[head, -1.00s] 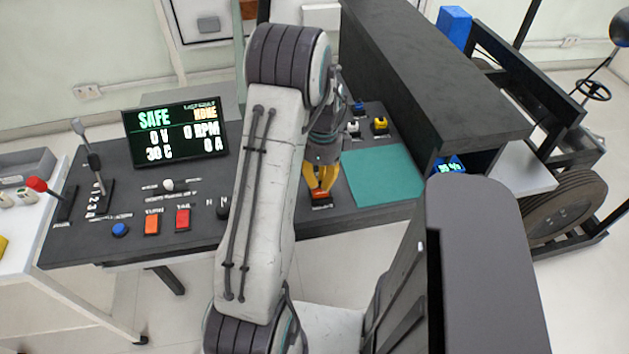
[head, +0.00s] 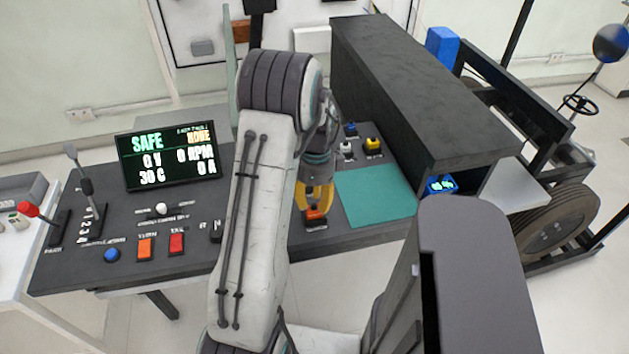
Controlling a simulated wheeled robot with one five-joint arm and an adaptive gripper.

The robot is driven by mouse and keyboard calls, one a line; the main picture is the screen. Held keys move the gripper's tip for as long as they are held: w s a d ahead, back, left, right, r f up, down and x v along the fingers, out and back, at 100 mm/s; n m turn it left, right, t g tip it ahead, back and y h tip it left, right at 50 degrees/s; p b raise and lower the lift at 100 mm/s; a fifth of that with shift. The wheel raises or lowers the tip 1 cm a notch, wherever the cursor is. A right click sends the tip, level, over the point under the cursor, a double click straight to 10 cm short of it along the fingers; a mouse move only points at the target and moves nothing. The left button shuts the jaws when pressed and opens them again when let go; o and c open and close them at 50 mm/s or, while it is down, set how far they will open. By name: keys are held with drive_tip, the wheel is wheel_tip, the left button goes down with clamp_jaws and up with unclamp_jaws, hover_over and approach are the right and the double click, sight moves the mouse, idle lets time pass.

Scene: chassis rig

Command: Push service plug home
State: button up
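The orange plug (head: 316,214), which looks like the service plug, sits in a dark base on the console, right of my arm. My gripper (head: 315,204) points down over it with its yellow fingers at the plug's top. The fingertips look to be touching the plug. I cannot tell whether they clasp it or only rest on it. How deep the plug sits in its base is too small to tell. My arm hides part of the console to the left of it.
The console (head: 75,240) carries a screen (head: 170,155) reading SAFE, levers, and orange (head: 145,249) and red (head: 177,244) buttons. Right of the plug lies a bare green mat (head: 375,195). Behind it are yellow (head: 373,145) and blue (head: 351,129) knobs. A tall black housing (head: 425,90) bounds the right.

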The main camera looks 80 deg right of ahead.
wheel_tip(320, 180, up, 11)
drive_tip(key=d+b, duration=0.1)
drive_tip(key=b, duration=0.2)
drive_tip(key=w+a+r+n+h, duration=0.1)
drive_tip(key=w+a+r+n, duration=0.2)
drive_tip(key=w+a+n, duration=0.65)
drive_tip(key=w+a+r+n+h, duration=0.1)
drive_tip(key=w+a+r+n, duration=0.2)
drive_tip(key=w+a+n, duration=0.65)
drive_tip(key=w+a+f+n+t, duration=0.1)
drive_tip(key=a+n, duration=0.7)
drive_tip(key=a, duration=0.3)
drive_tip(key=a+f+n+t, duration=0.1)
drive_tip(key=a+n+t, duration=0.1)
drive_tip(key=a+n, duration=0.7)
drive_tip(key=shift+w+a+f+y, duration=0.3)
drive_tip(key=shift+w+a+y, duration=0.1)
drive_tip(key=shift+a, duration=0.6)
drive_tip(key=shift+r, duration=0.1)
